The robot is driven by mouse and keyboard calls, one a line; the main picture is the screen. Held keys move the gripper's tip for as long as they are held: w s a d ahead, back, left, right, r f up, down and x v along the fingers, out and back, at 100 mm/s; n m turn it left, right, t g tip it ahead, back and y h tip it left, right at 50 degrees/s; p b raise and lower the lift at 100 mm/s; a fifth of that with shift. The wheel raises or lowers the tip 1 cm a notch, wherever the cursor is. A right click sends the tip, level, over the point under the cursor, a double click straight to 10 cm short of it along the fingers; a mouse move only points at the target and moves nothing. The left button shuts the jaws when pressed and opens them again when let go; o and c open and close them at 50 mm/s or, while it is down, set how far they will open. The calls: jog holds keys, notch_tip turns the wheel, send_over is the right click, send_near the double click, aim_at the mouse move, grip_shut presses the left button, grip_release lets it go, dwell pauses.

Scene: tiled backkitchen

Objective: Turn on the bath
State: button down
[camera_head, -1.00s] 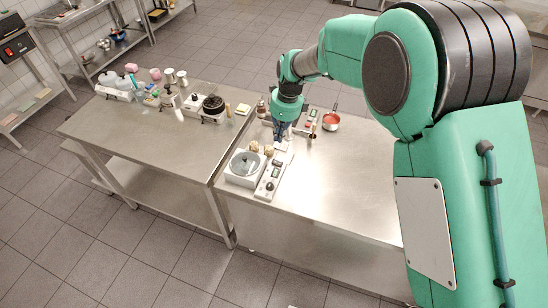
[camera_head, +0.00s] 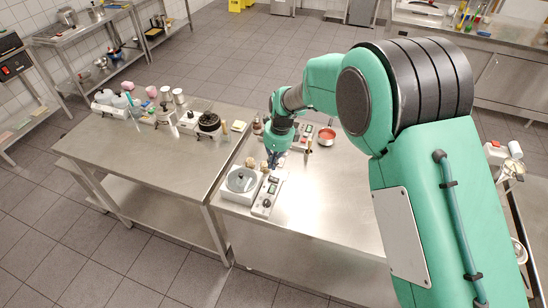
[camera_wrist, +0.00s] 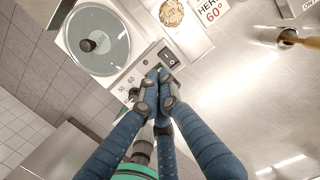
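The bath (camera_head: 240,184) is a white box with a round glass lid and a dark knob, at the front left of the nearer steel table. The wrist view shows the lidded bath (camera_wrist: 97,40) at upper left. Its control panel (camera_head: 267,196) has a black rocker switch (camera_wrist: 168,57) and a dial (camera_wrist: 133,94), both visible in the wrist view. My gripper (camera_wrist: 160,78) has its blue fingertips together and nothing seen between them. In that view the tips appear just below the switch; I cannot tell whether they touch the panel. My gripper (camera_head: 272,160) is at the panel's far end.
A red-topped pot (camera_head: 327,136) stands farther back. The left table (camera_head: 150,150) holds bottles and a black pot (camera_head: 209,122). The front right tabletop is clear.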

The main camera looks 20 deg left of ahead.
aim_at(269, 179)
jog(key=f, duration=0.4)
jog(key=a+f, duration=0.1)
jog(key=f, duration=0.2)
jog(key=shift+f, duration=0.1)
dwell(0.4)
jog(key=shift+a+f+h+p, duration=0.25)
jog(key=shift+h+p, duration=0.15)
jog(key=shift+p, duration=0.1)
jog(key=shift+f, duration=0.15)
jog(key=shift+d, duration=0.1)
